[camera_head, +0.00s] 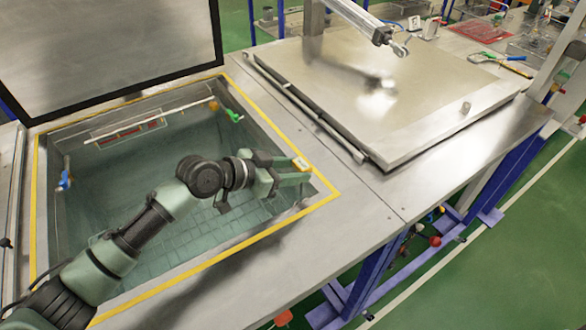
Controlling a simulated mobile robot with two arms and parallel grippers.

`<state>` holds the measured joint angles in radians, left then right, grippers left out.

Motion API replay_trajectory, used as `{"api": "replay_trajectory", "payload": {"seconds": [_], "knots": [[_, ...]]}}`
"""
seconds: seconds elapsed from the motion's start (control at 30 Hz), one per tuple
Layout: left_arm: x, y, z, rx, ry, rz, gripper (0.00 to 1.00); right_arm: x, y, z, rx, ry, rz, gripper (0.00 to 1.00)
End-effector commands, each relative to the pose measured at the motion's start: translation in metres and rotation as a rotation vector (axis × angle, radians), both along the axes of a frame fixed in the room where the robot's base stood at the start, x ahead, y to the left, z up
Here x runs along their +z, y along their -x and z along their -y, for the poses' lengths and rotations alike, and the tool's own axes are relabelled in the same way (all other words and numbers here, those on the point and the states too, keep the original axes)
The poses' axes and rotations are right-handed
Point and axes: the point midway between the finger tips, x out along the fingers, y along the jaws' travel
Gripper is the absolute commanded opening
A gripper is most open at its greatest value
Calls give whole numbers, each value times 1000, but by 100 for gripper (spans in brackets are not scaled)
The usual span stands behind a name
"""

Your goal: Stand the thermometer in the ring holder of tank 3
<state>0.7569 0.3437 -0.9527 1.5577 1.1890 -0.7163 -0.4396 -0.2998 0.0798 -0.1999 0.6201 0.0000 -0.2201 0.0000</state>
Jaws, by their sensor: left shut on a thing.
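My left gripper (290,179) reaches over the open tank (325,199) to its right rim. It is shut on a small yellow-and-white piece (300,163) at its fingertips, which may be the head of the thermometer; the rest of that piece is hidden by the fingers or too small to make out. I cannot make out the ring holder, and no tank number is readable. My right gripper is not in view.
The open tank's raised lid (105,50) stands behind it. A closed steel lid (385,90) with a pneumatic cylinder (355,18) covers the neighbouring tank. The steel deck at front right is clear.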

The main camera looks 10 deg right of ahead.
Motion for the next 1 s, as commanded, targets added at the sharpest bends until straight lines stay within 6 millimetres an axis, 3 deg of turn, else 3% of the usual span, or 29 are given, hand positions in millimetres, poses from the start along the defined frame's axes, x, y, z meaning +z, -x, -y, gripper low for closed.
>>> {"api": "replay_trajectory", "payload": {"seconds": [1.0], "knots": [[-32,0,0,0,1,0,1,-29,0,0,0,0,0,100]]}}
